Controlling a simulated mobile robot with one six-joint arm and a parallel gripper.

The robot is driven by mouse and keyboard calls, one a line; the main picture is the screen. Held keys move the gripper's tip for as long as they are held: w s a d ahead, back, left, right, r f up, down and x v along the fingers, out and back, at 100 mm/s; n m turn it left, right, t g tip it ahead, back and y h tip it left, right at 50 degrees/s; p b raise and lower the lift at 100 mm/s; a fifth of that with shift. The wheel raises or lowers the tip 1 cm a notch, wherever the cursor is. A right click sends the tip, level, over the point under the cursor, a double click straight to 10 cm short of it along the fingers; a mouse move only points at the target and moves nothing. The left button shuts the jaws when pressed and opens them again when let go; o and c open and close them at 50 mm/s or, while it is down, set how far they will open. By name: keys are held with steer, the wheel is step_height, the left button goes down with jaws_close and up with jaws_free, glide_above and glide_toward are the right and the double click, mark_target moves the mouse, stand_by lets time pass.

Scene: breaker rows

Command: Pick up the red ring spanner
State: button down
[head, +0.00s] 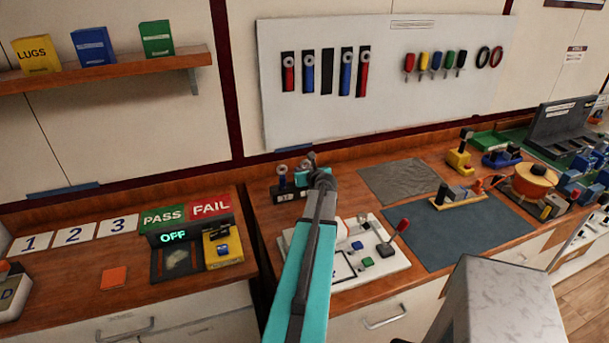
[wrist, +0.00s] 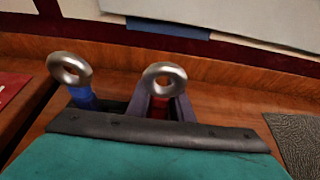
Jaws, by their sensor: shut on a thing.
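The red ring spanner (wrist: 159,104) stands upright in the wrist view, with its steel ring at the top. My gripper (wrist: 161,98) is shut on its red shank, one dark finger on each side. In the head view my gripper (head: 312,178) is at the dark rack (head: 288,195) on the bench, and my arm largely hides the held spanner. A blue ring spanner (wrist: 84,98) stands just left of it; it also shows in the head view (head: 282,178). Whether the red spanner's lower end is still in the rack is hidden.
More red and blue spanners (head: 309,75) hang on the white wall board (head: 300,120), with one dark slot empty. A grey mat (head: 400,180) lies clear to the right.

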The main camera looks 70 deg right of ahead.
steer(key=shift+r, duration=0.15)
step_height(320, 180, up, 10)
steer(key=b, duration=0.1)
steer(key=shift+b, duration=0.35)
stand_by(0.8)
